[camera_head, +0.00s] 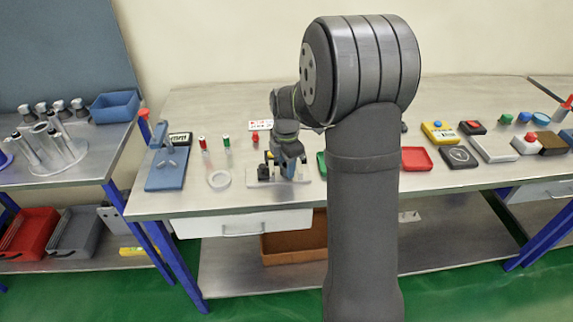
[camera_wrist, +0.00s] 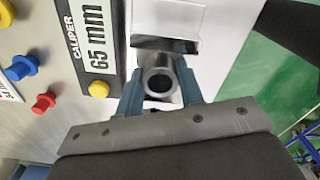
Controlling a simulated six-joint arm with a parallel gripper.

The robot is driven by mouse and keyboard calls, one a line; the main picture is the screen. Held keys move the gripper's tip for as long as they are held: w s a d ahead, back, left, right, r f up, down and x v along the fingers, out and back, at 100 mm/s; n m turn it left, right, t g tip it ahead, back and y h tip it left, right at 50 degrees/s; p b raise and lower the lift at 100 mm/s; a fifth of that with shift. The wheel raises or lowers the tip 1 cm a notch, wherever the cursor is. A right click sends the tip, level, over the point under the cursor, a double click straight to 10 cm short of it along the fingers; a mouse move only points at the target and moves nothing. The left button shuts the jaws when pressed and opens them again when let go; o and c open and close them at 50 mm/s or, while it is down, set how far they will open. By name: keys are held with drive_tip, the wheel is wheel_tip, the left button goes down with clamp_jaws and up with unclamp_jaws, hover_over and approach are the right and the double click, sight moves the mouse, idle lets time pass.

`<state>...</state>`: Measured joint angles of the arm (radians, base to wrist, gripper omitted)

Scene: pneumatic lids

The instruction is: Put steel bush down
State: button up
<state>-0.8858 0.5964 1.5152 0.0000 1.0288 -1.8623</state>
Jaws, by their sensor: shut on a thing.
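The steel bush (camera_wrist: 159,82) is a short, thick-walled grey metal ring. In the wrist view it sits between the two blue-grey fingers of my gripper (camera_wrist: 161,90), which is shut on it. Its open bore faces the camera. A pale metal block (camera_wrist: 165,44) lies just beyond the bush; whether they touch I cannot tell. In the head view my gripper (camera_head: 286,170) is low over a pale plate (camera_head: 258,196) on the bench, and the bush cannot be made out there.
A caliper display reading 65 mm (camera_wrist: 98,40) is beside the bush, with yellow (camera_wrist: 98,89), blue (camera_wrist: 24,67) and red (camera_wrist: 43,103) knobs nearby. A red tray (camera_head: 416,158) is to the right.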

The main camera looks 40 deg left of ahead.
drive_tip(key=shift+f, duration=0.15)
drive_tip(key=o, duration=1.1)
wheel_tip(320, 180, up, 12)
drive_tip(key=shift+r, duration=0.15)
